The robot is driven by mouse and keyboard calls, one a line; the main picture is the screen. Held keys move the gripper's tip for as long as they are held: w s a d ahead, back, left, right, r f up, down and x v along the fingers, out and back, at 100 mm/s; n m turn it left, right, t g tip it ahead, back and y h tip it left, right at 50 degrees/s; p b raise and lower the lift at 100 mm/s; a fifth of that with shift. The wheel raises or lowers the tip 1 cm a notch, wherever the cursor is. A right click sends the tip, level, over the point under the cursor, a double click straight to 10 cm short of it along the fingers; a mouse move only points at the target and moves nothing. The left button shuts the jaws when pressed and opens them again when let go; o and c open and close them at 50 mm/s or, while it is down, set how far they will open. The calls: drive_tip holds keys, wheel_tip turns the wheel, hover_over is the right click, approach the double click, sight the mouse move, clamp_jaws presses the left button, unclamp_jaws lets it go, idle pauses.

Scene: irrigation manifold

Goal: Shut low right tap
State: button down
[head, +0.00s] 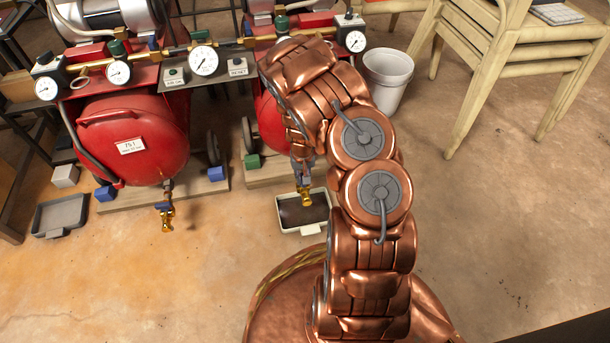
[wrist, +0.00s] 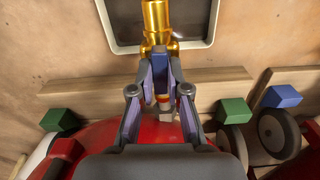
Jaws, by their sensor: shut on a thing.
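The low right tap (head: 306,198) is brass and hangs below the right red tank (head: 264,125), above a tray. In the wrist view the tap's brass spout (wrist: 156,20) shows at the top middle. My gripper (head: 302,160) reaches down to this tap from above. In the wrist view my gripper (wrist: 162,85) has its fingers closed in on the tap, just behind the spout.
The low left tap (head: 167,215), brass with a blue handle, hangs under the left red tank (head: 135,140). A tray (head: 312,229) lies under the right tap, another tray (head: 60,216) at far left. A white bucket (head: 386,78) and wooden chairs (head: 500,55) stand right. Open floor lies at right.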

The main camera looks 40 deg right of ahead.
drive_tip(key=m+p, duration=0.3)
drive_tip(key=shift+s+d+r+m+p, duration=0.15)
drive_tip(key=shift+d+r+m+p, duration=0.05)
drive_tip(key=shift+m+p, duration=0.1)
drive_tip(key=m+p, duration=0.1)
drive_tip(key=m, duration=0.3)
drive_tip(key=shift+f+m+p, duration=0.15)
drive_tip(key=shift+m+p, duration=0.15)
drive_tip(key=m, duration=0.5)
drive_tip(key=shift+s+a+f, duration=0.1)
drive_tip(key=shift+s, duration=0.1)
drive_tip(key=m, duration=0.3)
drive_tip(key=shift+a+m, duration=0.1)
drive_tip(key=shift+m, duration=0.3)
drive_tip(key=shift+s, duration=0.1)
drive_tip(key=shift+a+f+m, duration=0.1)
drive_tip(key=shift+a+m, duration=0.05)
drive_tip(key=shift+m, duration=0.15)
drive_tip(key=c, duration=1.3)
unclamp_jaws()
drive_tip(key=shift+o, duration=0.8)
drive_tip(key=shift+w, duration=0.25)
